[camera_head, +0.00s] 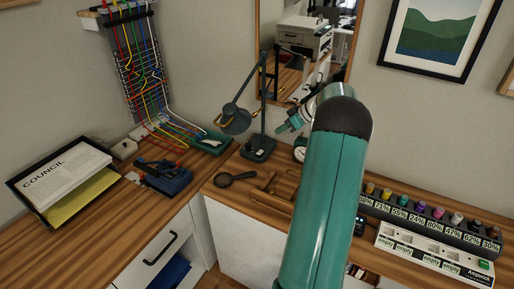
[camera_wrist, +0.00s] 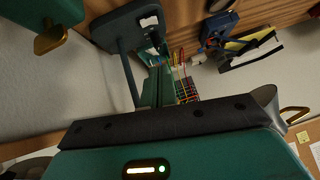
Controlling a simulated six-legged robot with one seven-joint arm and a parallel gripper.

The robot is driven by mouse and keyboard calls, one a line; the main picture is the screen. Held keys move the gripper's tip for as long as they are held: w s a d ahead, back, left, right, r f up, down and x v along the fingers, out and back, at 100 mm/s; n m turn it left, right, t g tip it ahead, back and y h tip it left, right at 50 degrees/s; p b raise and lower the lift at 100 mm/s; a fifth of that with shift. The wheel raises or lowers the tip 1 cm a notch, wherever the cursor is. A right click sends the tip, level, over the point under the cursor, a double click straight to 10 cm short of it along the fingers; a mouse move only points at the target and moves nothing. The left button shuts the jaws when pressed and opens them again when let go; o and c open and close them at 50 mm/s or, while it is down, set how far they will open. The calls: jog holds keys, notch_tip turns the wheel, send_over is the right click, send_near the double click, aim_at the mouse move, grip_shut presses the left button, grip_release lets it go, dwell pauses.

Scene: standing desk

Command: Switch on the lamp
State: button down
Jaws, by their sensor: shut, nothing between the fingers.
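The dark teal desk lamp stands at the back of the desk in the head view, with its base (camera_head: 258,149) on the wood and its shade (camera_head: 235,120) hanging to the left. Small pale marks, perhaps controls, show on the base. No glow shows from the shade. My gripper (camera_head: 282,129) is to the right of the lamp's post, above and right of the base, shut and empty. It looks apart from the lamp, though depth is hard to tell. In the wrist view the lamp base (camera_wrist: 119,32) appears upside down near the top, with pale parts on it. My fingertips are not clear there.
A small clock (camera_head: 300,150) stands right of the base. A cable board (camera_head: 138,75), blue tool holder (camera_head: 165,178) and paper tray (camera_head: 42,210) are left. A bottle rack (camera_head: 435,223) and power strip (camera_head: 430,256) are right.

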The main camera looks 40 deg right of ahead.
send_over(260, 152)
jog(key=s, duration=0.2)
jog(key=f, duration=0.6)
jog(key=shift+w+d+f, duration=0.1)
jog(key=shift+d+f, duration=0.15)
jog(key=shift+f, duration=0.05)
jog(key=f, duration=0.2)
jog(key=shift+a+f, duration=0.2)
jog(key=shift+f, duration=0.15)
jog(key=shift+a+f, duration=0.1)
jog(key=shift+f, duration=0.6)
